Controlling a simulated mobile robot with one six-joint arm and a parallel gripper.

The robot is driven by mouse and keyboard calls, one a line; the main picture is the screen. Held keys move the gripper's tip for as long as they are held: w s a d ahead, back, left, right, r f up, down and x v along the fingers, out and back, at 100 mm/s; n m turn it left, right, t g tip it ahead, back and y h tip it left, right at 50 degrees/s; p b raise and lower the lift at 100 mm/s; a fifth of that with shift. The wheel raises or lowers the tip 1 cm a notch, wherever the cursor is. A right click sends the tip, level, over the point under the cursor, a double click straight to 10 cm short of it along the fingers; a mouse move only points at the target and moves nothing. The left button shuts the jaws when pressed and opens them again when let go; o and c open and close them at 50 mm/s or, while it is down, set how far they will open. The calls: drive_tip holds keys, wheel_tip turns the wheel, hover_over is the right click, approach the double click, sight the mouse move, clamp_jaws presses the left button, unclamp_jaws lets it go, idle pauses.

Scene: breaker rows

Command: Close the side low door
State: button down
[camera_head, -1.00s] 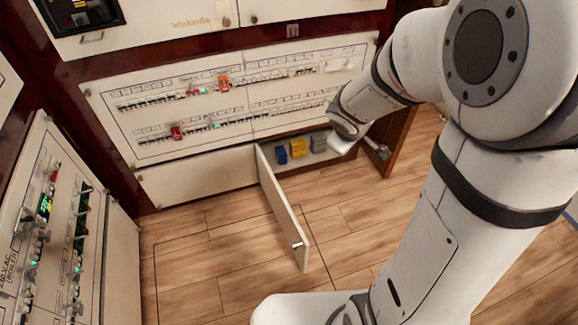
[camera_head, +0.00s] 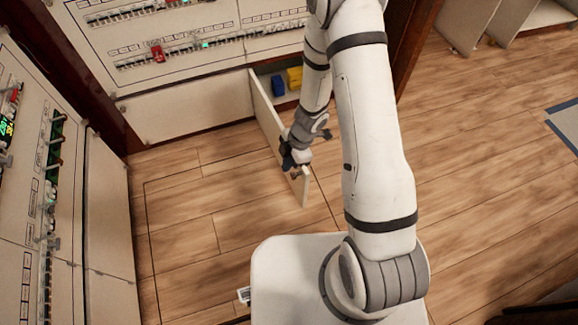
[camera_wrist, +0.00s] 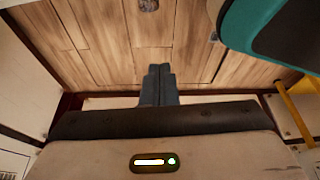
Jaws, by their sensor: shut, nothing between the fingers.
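The low door (camera_head: 268,118) is a pale panel under the breaker panel. It stands open in the head view, sticking out from the cabinet over the wooden floor. My gripper (camera_head: 293,160) is shut and empty, close to the door's free end and overlapping it in the picture. I cannot tell whether they touch. In the wrist view the closed fingers (camera_wrist: 158,85) point toward the floor, with a pale strip behind them that I cannot identify for sure.
The open compartment holds a blue box (camera_head: 277,86) and a yellow box (camera_head: 294,77). A side cabinet with breakers (camera_head: 45,190) stands on the left. The floor (camera_head: 205,205) between it and the door is clear. More open pale doors (camera_head: 470,22) show at the upper right.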

wheel_tip(320, 180, down, 8)
drive_tip(key=d+b, duration=0.1)
drive_tip(key=b, duration=0.6)
drive_tip(key=shift+w+f, duration=0.15)
drive_tip(key=shift+w, duration=0.05)
drive_tip(key=shift+d, duration=0.1)
